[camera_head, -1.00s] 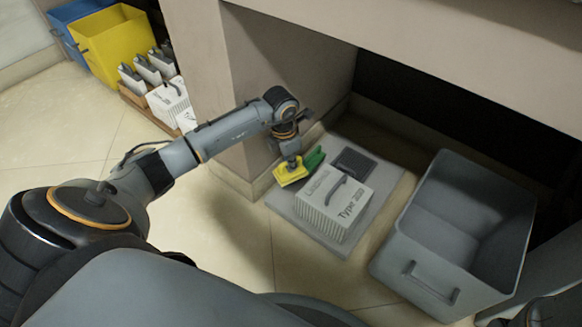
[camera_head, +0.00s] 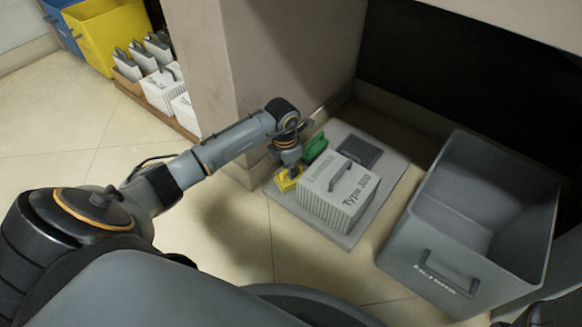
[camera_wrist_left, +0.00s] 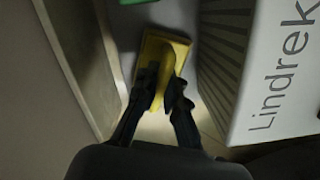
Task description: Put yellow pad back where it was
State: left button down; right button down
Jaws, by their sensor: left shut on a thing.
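The yellow pad (camera_head: 287,182) is at the left corner of the light grey board (camera_head: 345,240), beside the white ribbed box (camera_head: 337,193). My left gripper (camera_head: 289,167) is above it and shut on it. In the left wrist view the yellow pad (camera_wrist_left: 163,62) lies between the dark fingers of my left gripper (camera_wrist_left: 165,100), with the white box's ribbed side close on its right. I cannot tell whether the pad touches the board. My right gripper is not in view.
A green object (camera_head: 314,148) and a dark grey pad (camera_head: 360,150) are on the board behind the white box. A large empty grey bin (camera_head: 430,270) stands to the right. A pillar (camera_head: 215,90) rises close behind my left arm. Yellow (camera_head: 100,40) and blue bins stand far left.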

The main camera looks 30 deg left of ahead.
aim_at(287, 170)
pick_arm(q)
jog(key=shift+f, duration=0.15)
jog(key=c, duration=1.4)
grip_release()
jog(key=r+p, duration=0.2)
jog(key=r, duration=0.2)
jog(key=s+r+p, duration=0.1)
jog(key=r+p, duration=0.2)
jog(key=r, duration=0.1)
jog(key=r+p, duration=0.3)
jog(key=r, duration=0.1)
jog(key=shift+s+a+r, duration=0.15)
jog(key=shift+a, duration=0.15)
